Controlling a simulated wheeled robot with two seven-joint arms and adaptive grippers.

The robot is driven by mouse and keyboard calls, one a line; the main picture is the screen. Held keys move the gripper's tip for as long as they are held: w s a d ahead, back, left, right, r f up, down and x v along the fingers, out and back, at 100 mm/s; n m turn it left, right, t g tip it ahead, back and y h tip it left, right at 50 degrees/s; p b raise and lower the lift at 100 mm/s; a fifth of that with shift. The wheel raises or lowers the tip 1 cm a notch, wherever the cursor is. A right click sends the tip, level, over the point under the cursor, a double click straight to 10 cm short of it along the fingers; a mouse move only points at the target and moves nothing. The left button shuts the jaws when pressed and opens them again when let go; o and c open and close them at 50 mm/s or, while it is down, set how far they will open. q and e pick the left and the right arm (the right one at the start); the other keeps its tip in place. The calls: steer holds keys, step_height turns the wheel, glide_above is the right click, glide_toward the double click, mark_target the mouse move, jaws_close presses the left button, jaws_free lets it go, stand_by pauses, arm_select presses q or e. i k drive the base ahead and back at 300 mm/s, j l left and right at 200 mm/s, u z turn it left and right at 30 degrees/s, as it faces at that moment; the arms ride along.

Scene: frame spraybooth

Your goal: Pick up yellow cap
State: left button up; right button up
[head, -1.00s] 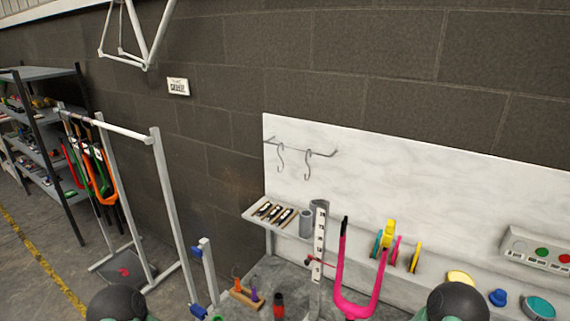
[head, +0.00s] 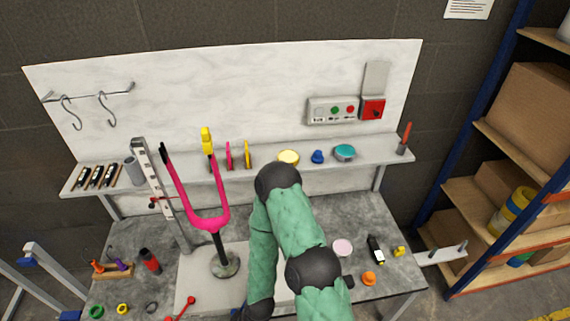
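Several yellow pieces could be the cap, and I cannot tell which is meant. A yellow piece (head: 207,141) is at the top of the right prong of the upright pink fork (head: 218,214). A small yellow piece (head: 399,251) lies at the bench's right, and a yellow ring-like piece (head: 122,309) at its front left. A round yellow-topped item (head: 288,156) sits on the shelf. One of my green arms, apparently the right, reaches over the bench and bends down to the bottom edge. No gripper fingers are visible; my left gripper is out of view.
The bench (head: 363,215) also carries an orange piece (head: 369,279), a pale pink disc (head: 342,247) and a black bottle (head: 376,249). The shelf (head: 383,155) holds a blue knob (head: 318,157) and a teal-topped tin (head: 345,152). A storage rack (head: 476,185) stands at the right.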

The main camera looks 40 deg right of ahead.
mark_target(400, 251)
steer(key=z, duration=2.6)
steer(key=i+l+u, duration=0.1)
steer(key=i, duration=0.25)
steer(key=i+l+u, duration=0.1)
steer(key=i+l, duration=0.15)
steer(key=i, duration=0.15)
